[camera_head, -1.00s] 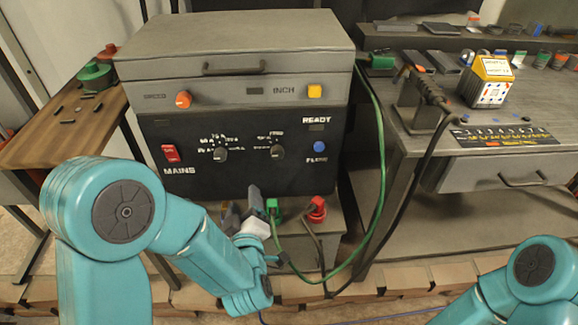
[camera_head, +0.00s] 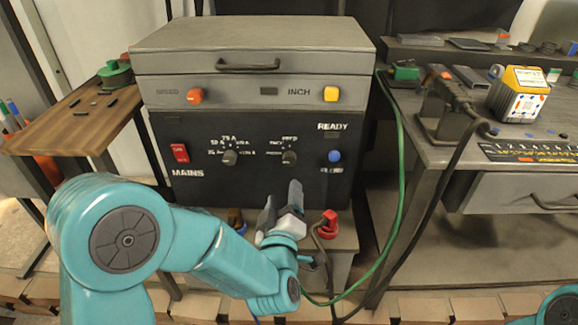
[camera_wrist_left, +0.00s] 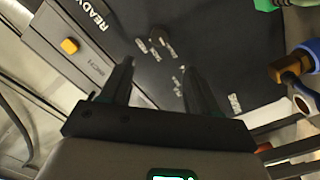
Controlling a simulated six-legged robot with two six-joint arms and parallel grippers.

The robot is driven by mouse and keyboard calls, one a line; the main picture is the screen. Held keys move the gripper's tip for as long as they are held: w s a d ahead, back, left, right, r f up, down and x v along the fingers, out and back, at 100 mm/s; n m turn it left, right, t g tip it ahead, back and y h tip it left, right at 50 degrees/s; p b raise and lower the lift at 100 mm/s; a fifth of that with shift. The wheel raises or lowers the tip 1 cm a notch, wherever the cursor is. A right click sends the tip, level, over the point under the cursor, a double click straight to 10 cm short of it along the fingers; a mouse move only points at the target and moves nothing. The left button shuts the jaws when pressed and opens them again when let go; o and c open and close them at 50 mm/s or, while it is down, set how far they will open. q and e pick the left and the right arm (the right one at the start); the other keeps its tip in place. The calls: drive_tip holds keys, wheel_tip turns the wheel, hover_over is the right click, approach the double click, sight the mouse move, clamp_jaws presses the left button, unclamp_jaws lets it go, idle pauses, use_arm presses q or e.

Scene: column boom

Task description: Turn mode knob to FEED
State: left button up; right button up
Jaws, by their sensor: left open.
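The mode knob (camera_head: 289,157) is the small dark right-hand knob on the black front panel (camera_head: 190,190), with white labels around it. Its pointer is too small to read for certain. In the left wrist view a dark knob (camera_wrist_left: 163,31) shows beyond the fingertips, beside white labels. My left gripper (camera_head: 282,203) is open and empty, low in front of the panel, below the mode knob and apart from it. In the left wrist view its two fingers (camera_wrist_left: 157,68) point toward the panel. My right gripper is out of view.
Another knob (camera_head: 230,157) sits left of the mode knob. A red MAINS switch (camera_head: 180,153), a blue button (camera_head: 334,156), an orange knob (camera_head: 195,96) and a yellow button (camera_head: 331,94) are around it. A red plug (camera_head: 328,222) and green cable (camera_head: 401,190) are to the right.

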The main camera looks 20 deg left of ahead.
sight(289, 162)
use_arm(q)
drive_tip(key=x, duration=1.1)
drive_tip(key=shift+w, duration=0.25)
drive_tip(key=c, duration=1)
